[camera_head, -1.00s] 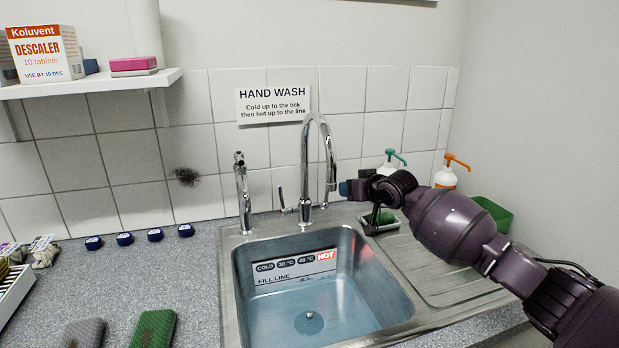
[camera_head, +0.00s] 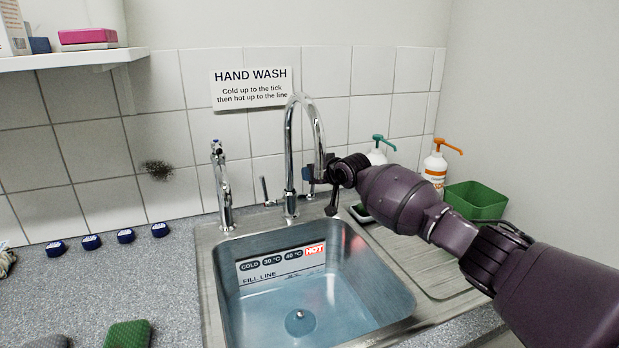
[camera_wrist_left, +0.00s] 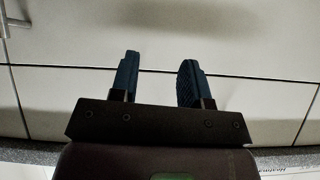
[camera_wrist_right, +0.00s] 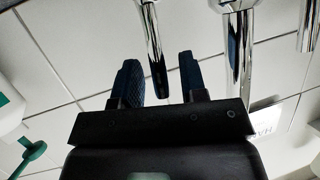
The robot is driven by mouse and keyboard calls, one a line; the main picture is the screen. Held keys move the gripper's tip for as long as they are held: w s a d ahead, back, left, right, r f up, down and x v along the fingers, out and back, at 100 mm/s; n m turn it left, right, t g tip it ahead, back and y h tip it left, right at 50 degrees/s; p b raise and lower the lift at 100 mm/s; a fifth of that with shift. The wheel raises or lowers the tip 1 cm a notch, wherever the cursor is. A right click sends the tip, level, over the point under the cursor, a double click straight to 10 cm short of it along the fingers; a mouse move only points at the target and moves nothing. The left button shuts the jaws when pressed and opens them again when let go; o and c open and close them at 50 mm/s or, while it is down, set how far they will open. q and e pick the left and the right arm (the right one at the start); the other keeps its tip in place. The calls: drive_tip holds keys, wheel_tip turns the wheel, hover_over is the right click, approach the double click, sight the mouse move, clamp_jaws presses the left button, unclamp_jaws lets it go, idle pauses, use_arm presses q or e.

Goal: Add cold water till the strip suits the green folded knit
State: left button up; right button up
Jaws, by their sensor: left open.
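The sink (camera_head: 207,270) holds clear bluish water (camera_head: 270,315). On its back wall is a strip (camera_head: 282,264) marked COLD, 30 °C, 40 °C and HOT, with HOT lit red, above a FILL LINE label. The green folded knit (camera_head: 128,335) lies on the counter at bottom left, partly cut off. A tall curved tap (camera_head: 290,150) has a side lever (camera_head: 265,190); a slimmer tap (camera_head: 221,187) stands left of it. My left gripper (camera_wrist_left: 158,75) is open and empty, before pale cabinet fronts.
A grey folded cloth (camera_head: 48,342) lies left of the green knit. Several blue caps (camera_head: 92,242) line the back counter. Pump bottles (camera_head: 435,165) and a green tub (camera_head: 476,201) stand at right by the drainboard (camera_head: 440,270). A HAND WASH sign (camera_head: 250,88) hangs behind.

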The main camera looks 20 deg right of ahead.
drive_tip(key=shift+x, duration=0.85)
clamp_jaws()
